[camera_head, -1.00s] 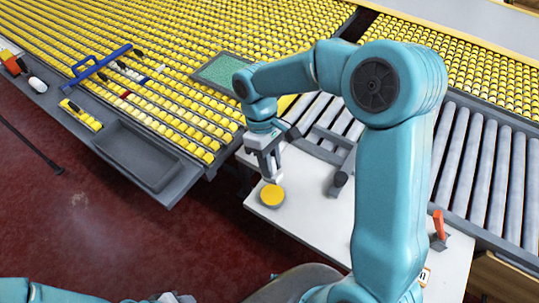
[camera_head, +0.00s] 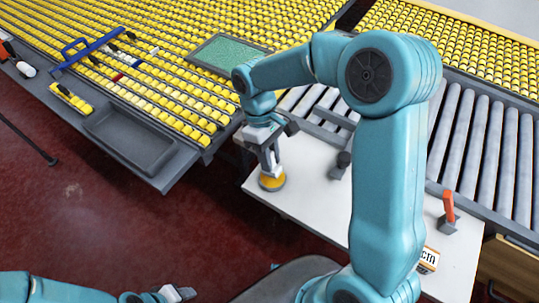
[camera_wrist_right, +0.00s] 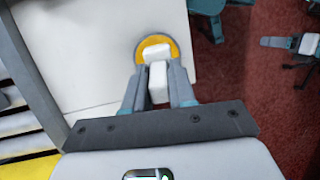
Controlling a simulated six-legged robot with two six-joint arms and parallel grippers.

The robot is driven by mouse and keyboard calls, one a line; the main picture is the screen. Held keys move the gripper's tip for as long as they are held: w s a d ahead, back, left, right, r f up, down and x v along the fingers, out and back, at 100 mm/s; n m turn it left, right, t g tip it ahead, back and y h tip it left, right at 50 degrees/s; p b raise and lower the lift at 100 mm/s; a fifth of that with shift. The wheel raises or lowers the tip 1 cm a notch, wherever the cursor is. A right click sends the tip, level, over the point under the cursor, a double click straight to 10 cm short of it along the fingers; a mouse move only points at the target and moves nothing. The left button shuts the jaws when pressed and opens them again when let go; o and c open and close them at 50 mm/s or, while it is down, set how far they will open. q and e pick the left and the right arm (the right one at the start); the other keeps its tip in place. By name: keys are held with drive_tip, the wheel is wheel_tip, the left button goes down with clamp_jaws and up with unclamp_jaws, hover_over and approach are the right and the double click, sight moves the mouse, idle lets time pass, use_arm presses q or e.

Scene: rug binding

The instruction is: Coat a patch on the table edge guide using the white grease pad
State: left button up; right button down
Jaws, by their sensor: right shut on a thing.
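My right gripper (camera_head: 271,172) is shut on the white grease pad. In the right wrist view the pad (camera_wrist_right: 158,80) is a small white block between the fingers (camera_wrist_right: 160,100). Its far end lies over a round tin with a yellow face (camera_wrist_right: 146,42); I cannot tell whether they touch. In the head view the tin (camera_head: 272,184) stands on the white table (camera_head: 310,205) near its left edge, right below the gripper. My left gripper (camera_head: 178,293) is low in the head view, away from the table; its jaw gap is unclear. I cannot clearly make out the edge guide.
A dark grey knob-like part (camera_head: 341,165) stands on the table right of the tin. A red-handled clamp (camera_head: 448,212) and a small labelled box (camera_head: 428,260) are further right. Grey rollers (camera_head: 480,160) and a yellow roller bed with a grey tray (camera_head: 130,140) lie beyond.

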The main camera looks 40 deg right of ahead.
drive_tip(key=shift+f+b, duration=0.35)
drive_tip(key=shift+f, duration=0.2)
idle(0.7)
idle(0.9)
drive_tip(key=shift+r+p, duration=0.9)
drive_tip(key=shift+p, duration=0.05)
wheel_tip(320, 180, up, 5)
drive_tip(key=p, duration=0.4)
drive_tip(key=shift+r, duration=0.2)
drive_tip(key=shift+f, duration=0.1)
